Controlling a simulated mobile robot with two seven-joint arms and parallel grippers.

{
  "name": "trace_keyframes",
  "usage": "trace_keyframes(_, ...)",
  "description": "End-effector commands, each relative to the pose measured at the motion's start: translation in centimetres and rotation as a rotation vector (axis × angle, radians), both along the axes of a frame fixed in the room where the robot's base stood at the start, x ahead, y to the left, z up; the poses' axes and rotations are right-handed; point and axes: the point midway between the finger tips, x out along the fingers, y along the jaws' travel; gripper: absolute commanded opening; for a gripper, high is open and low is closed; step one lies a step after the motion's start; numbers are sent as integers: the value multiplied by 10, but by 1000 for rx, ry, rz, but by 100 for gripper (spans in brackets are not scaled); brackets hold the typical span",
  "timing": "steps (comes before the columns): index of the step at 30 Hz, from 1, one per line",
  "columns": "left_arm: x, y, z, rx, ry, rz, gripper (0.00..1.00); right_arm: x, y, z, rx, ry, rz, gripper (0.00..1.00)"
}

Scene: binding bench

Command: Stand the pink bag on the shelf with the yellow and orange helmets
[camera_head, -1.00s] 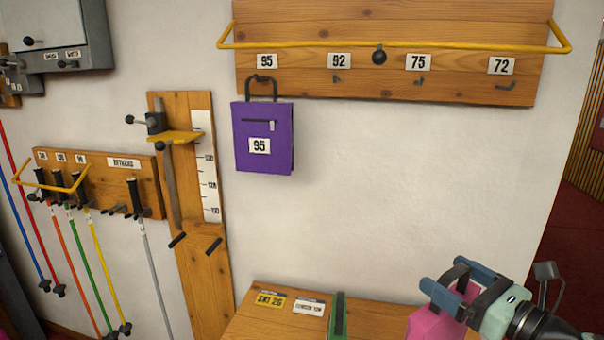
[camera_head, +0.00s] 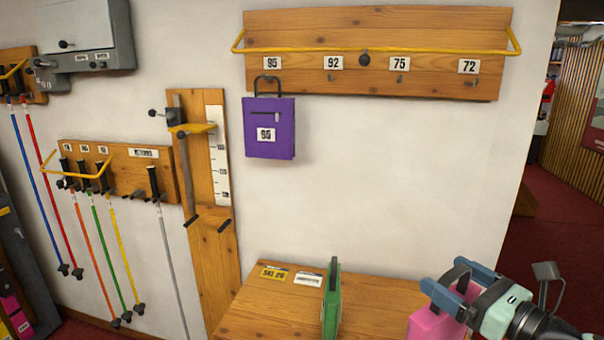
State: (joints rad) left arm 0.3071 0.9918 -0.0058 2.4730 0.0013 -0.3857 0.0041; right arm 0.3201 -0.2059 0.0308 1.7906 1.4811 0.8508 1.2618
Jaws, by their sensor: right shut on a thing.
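The pink bag (camera_head: 432,325) shows at the lower right, partly cut off by the bottom edge of the picture. My right gripper (camera_head: 452,285) is shut on its dark handle, and the bag hangs under the jaws in front of the wooden bench. The bag's lower part is out of view. The shelf with the yellow and orange helmets is not in view. My left gripper is not in view.
A purple bag (camera_head: 270,128) hangs from a hook on the wooden rack (camera_head: 380,80) with a yellow rail. A green upright thing (camera_head: 331,300) stands on the wooden bench (camera_head: 265,305). Ski poles hang at left. Red floor and a doorway lie at right.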

Motion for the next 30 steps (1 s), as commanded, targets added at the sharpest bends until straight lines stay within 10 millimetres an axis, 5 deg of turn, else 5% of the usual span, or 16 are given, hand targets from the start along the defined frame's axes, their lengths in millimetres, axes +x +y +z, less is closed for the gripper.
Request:
trace_keyframes(6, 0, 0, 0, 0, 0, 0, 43, 0, 0, 1, 2, -3, 2, 13)
trace_keyframes(14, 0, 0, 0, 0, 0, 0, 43, 1, 7, -30, 2, -1, 32, 13)
trace_keyframes(23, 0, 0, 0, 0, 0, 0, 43, 5, 21, -98, 5, 5, 96, 13)
trace_keyframes(30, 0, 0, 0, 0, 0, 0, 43, 9, 37, -179, 8, 10, 173, 13)
